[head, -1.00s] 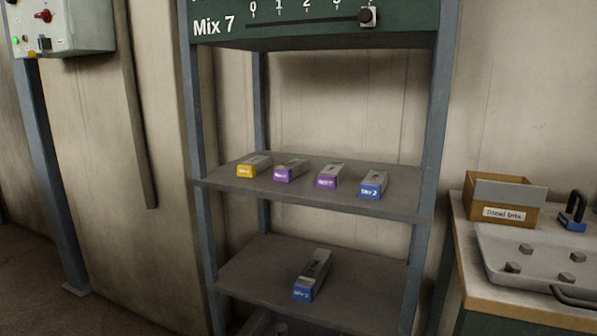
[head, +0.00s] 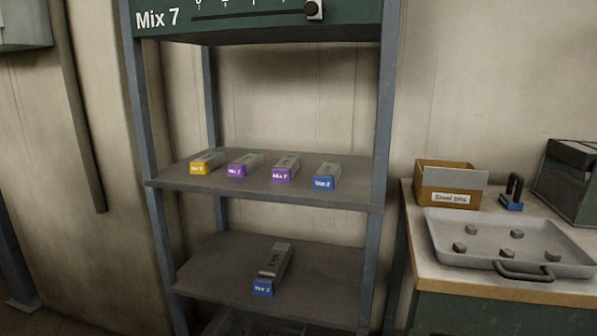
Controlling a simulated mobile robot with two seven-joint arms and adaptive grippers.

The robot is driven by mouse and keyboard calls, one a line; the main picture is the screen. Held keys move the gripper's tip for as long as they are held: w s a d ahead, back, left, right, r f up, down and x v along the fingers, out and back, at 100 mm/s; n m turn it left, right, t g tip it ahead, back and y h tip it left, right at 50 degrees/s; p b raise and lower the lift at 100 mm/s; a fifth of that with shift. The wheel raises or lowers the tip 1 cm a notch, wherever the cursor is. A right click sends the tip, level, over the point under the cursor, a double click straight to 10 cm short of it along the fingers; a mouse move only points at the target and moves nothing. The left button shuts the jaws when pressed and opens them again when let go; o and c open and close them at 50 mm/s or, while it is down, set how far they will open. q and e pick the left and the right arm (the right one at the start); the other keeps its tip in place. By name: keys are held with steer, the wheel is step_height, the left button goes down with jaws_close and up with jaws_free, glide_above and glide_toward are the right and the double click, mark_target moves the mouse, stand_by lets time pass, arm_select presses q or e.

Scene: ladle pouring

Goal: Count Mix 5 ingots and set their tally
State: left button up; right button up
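Several grey ingots with coloured, labelled ends lie on a two-level shelf rack. On the upper shelf (head: 300,193), from left to right, are a yellow-ended ingot (head: 205,163), a purple-ended ingot (head: 243,164), a second purple-ended ingot (head: 285,168) and a blue-ended ingot (head: 325,175). The second purple label seems to read Mix 7; the other labels are too small to read surely. One blue-ended ingot (head: 271,268) lies on the lower shelf (head: 215,270). The green tally board (head: 260,27) above reads Mix 7, its slider knob (head: 314,10) at the right end. Neither gripper shows.
A workbench (head: 480,287) stands at the right. It carries a cardboard box (head: 432,184) labelled Steel bits, a blue-and-black clamp-like tool (head: 512,194), a tray (head: 440,230) with several small metal blocks, and a dark green case (head: 570,182). Both shelves have bare room.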

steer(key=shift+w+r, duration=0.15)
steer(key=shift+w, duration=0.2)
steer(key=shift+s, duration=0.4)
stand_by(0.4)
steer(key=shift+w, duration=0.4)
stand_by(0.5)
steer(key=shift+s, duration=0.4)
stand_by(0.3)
